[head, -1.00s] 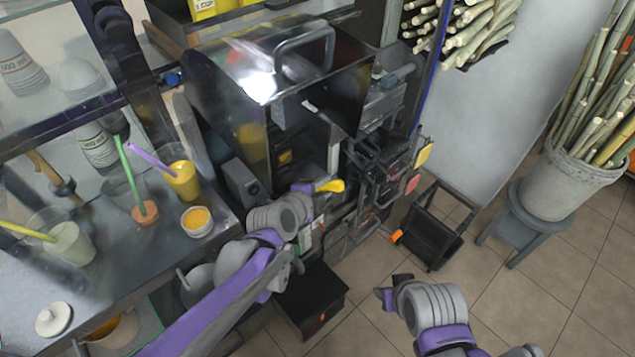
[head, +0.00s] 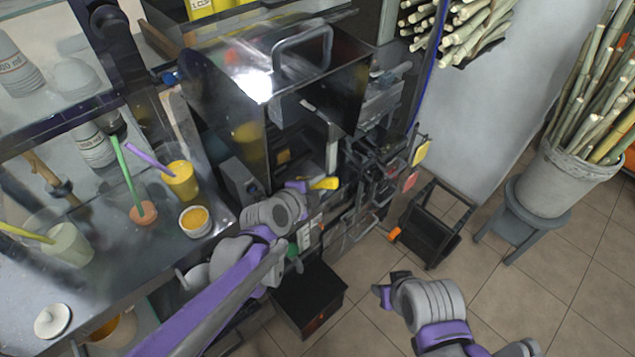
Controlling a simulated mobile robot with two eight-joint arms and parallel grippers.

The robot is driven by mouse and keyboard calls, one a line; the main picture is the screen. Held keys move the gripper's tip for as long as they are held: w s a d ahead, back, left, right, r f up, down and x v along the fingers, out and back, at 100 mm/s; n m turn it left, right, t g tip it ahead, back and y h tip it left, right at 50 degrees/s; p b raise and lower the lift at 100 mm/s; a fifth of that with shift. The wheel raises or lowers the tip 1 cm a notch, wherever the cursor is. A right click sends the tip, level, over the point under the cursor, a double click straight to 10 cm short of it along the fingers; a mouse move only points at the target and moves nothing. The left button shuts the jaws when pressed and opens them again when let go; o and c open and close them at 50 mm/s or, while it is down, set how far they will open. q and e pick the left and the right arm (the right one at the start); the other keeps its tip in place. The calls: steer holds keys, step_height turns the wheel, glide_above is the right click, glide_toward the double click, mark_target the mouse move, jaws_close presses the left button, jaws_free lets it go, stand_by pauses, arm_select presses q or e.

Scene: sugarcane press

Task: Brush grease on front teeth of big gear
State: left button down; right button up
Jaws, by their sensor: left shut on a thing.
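My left gripper (head: 298,187) is at the front of the dark metal press (head: 225,105), below its hood. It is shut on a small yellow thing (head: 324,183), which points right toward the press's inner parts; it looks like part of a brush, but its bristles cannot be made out. The big gear and its front teeth cannot be picked out among the dark parts. I cannot tell whether the yellow thing touches anything. My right gripper (head: 382,293) is low over the floor, apart from the press; its finger opening is unclear.
A small white tub with orange-yellow content (head: 195,221) stands on the counter at left, near cups with straws (head: 181,181). A black stand (head: 432,228) and a black box (head: 308,298) are on the floor. A bucket of cane (head: 562,178) stands on a stool at right.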

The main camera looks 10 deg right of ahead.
arm_select(q)
steer(key=w+a+h+p, duration=0.1)
steer(key=w+a, duration=0.3)
steer(key=w, duration=0.2)
steer(key=shift+a+f+m+h, duration=0.3)
steer(key=shift+m, duration=0.1)
arm_select(e)
steer(key=shift+w+r, duration=0.25)
steer(key=shift+r, duration=0.45)
arm_select(q)
steer(key=shift+w, duration=0.1)
steer(key=shift+w+a, duration=0.5)
steer(key=shift+w, duration=0.2)
arm_select(e)
steer(key=shift+r, duration=0.2)
arm_select(q)
steer(key=shift+d, duration=0.1)
steer(key=w+d+p, duration=0.1)
steer(key=w+d, duration=0.2)
steer(key=d, duration=0.1)
steer(key=shift+w+d, duration=0.3)
steer(key=shift+d, duration=0.1)
arm_select(e)
steer(key=shift+w+r, duration=0.3)
steer(key=shift+r, duration=0.45)
arm_select(q)
steer(key=shift+a, duration=0.1)
